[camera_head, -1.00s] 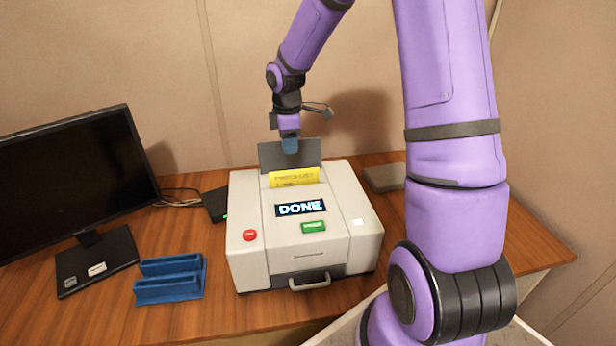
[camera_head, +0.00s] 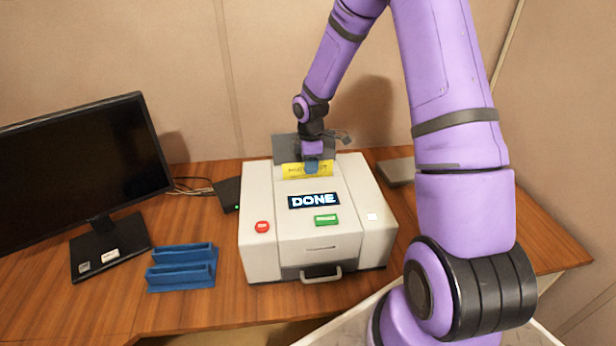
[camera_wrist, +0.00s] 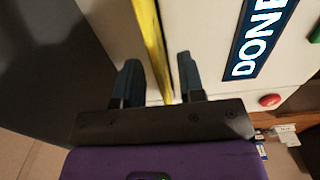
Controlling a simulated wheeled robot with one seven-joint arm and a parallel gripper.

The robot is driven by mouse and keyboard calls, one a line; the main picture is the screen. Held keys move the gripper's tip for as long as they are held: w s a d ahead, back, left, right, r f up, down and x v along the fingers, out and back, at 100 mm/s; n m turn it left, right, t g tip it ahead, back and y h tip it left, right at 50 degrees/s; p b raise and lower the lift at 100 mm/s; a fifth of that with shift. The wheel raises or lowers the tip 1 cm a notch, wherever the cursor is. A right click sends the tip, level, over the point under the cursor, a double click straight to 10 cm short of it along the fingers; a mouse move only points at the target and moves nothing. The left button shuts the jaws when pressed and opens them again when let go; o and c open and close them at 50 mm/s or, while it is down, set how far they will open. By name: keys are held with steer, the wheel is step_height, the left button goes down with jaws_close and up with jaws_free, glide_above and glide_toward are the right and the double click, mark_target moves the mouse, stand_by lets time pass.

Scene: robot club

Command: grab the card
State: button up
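The yellow card (camera_head: 292,170) stands upright in the slot at the back of the white machine (camera_head: 262,262), whose screen reads DONE. My gripper (camera_head: 312,166) is over the card's upper edge, in front of part of it. In the wrist view, the card (camera_wrist: 151,35) runs edge-on between the two blue fingers of my gripper (camera_wrist: 158,62). The fingers are apart, with a gap visible on each side of the card. The card's lower end is hidden inside the machine.
A dark panel (camera_head: 285,148) rises right behind the card. A blue slotted holder (camera_head: 181,283) stands on the wooden table, left of the machine. A monitor (camera_head: 80,170) is at the far left, and a grey flat box (camera_head: 397,172) lies right of the machine.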

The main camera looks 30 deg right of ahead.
steer(key=shift+f, duration=1.1)
jaws_close()
